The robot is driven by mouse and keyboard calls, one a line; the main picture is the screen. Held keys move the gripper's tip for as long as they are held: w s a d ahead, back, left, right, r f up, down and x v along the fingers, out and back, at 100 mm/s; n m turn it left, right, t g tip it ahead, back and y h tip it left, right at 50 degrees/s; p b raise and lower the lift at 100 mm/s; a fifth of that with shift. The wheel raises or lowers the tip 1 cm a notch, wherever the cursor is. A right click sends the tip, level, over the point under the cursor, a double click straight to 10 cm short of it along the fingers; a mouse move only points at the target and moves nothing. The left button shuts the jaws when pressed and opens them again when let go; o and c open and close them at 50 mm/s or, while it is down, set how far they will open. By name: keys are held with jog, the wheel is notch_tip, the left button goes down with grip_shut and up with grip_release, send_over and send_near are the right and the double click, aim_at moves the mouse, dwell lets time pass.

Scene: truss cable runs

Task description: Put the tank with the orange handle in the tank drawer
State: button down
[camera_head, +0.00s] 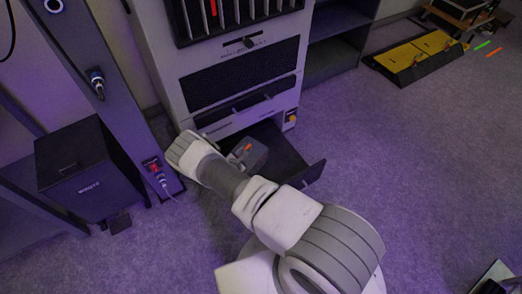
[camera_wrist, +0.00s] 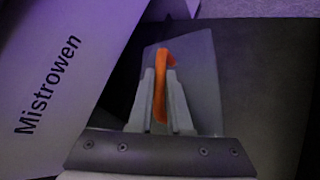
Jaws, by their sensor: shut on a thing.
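The tank (camera_head: 257,158) is a grey block with an orange handle (camera_head: 248,147). In the head view it is at the open tank drawer (camera_head: 290,150), low on the white machine, partly behind my arm. In the wrist view my gripper (camera_wrist: 161,75) is shut on the orange handle (camera_wrist: 165,58), with one finger on each side. The grey tank body (camera_wrist: 203,75) lies beyond the fingers against the dark drawer interior (camera_wrist: 265,70). I cannot tell whether the tank rests on the drawer floor. My fingertips are hidden in the head view.
The white machine (camera_head: 170,60) rises right behind the drawer. A pale panel marked Mistrowen (camera_wrist: 60,75) is close on the left in the wrist view. A black box (camera_head: 80,170) and a slanted post (camera_head: 115,110) stand left.

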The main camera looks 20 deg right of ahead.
aim_at(262, 147)
jog(key=d, duration=0.2)
jog(key=w+d, duration=0.1)
jog(key=d, duration=0.2)
jog(key=d+b, duration=0.1)
jog(key=d, duration=0.2)
jog(key=shift+w, duration=0.3)
jog(key=f+b, duration=0.1)
jog(key=d+f+b, duration=0.1)
jog(key=f, duration=0.1)
jog(key=shift+w, duration=0.1)
jog(key=shift+f, duration=0.2)
jog(key=shift+f+b, duration=0.1)
jog(key=shift+b, duration=0.2)
jog(key=shift+f, duration=0.15)
jog(key=c, duration=0.8)
grip_release()
jog(key=shift+c, duration=0.2)
